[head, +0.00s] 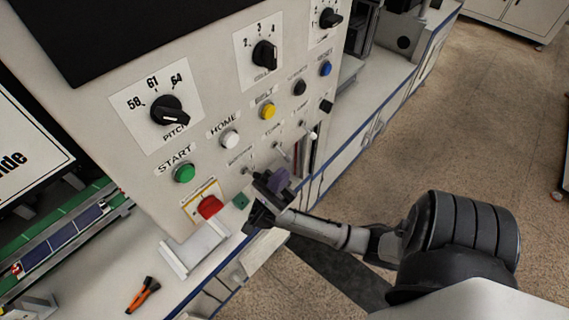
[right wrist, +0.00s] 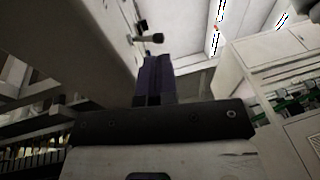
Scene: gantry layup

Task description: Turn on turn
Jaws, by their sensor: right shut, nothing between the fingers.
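The control panel (head: 215,110) carries a row of small toggle switches with tiny labels. The middle toggle (head: 280,150) sits below a label that seems to read TURN; its on or off position is hard to tell. Another toggle (head: 311,132) is to its right, and one at the left is partly hidden by my gripper. My right gripper (head: 277,184) is shut and empty, just below and in front of the toggles. In the right wrist view its purple fingers (right wrist: 157,78) point toward a toggle lever (right wrist: 150,38), apparently just short of it. My left gripper is not in view.
A red rotary switch (head: 209,207) is left of my gripper. An orange-handled tool (head: 143,295) lies on the bench.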

